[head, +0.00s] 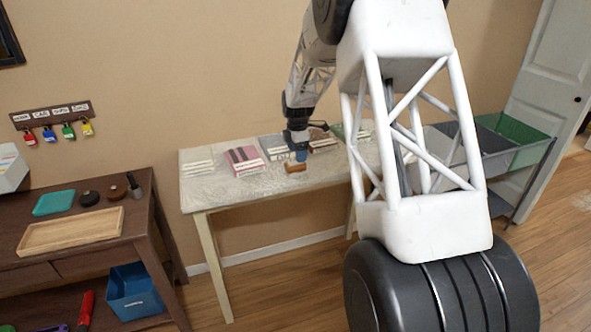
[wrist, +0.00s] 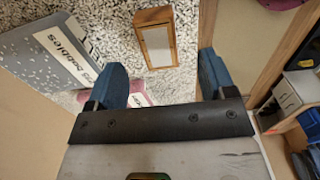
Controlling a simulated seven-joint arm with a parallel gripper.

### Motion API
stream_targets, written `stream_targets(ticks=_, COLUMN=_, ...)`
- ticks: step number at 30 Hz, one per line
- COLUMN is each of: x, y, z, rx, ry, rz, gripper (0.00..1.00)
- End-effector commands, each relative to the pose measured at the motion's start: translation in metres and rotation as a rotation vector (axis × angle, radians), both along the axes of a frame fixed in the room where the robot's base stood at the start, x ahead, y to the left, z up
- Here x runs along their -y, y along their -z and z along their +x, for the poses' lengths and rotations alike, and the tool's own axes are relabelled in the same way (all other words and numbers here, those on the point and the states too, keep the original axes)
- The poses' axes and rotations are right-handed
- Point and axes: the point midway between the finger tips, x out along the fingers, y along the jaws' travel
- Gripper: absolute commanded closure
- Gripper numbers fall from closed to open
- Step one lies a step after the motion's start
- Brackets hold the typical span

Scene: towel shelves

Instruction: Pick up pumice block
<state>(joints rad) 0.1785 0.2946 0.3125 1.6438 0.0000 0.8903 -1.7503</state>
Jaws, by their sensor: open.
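My gripper (head: 300,155) hangs over the light speckled table in the head view, just above a small brown wooden block (head: 295,168). In the wrist view, my gripper (wrist: 162,64) is open, with its two blue fingers wide apart and nothing between them. A wooden block with a pale inset face (wrist: 157,40) lies beyond the fingertips, roughly in line with the gap. It appears to be the same brown block. I cannot tell for sure that it is the pumice block. No other candidate shows clearly.
A dark side table with a wooden tray (head: 72,232) stands at left. The table front (head: 235,191) is clear.

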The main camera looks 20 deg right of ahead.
Motion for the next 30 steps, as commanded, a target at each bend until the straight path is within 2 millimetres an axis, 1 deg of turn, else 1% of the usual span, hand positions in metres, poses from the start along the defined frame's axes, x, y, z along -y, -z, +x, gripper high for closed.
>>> stream_targets(ticks=10, x=0.0, y=0.003, z=0.0, rx=-0.001, ry=0.001, rz=0.0, gripper=0.23)
stream_targets(ticks=18, x=-0.001, y=0.023, z=0.0, rx=-0.002, ry=0.001, rz=0.0, gripper=0.23)
stream_targets(ticks=21, x=-0.001, y=0.026, z=0.0, rx=-0.001, ry=0.001, rz=0.0, gripper=0.23)
stream_targets(ticks=30, x=-0.001, y=0.027, z=0.0, rx=-0.001, ry=0.001, rz=0.0, gripper=0.23)
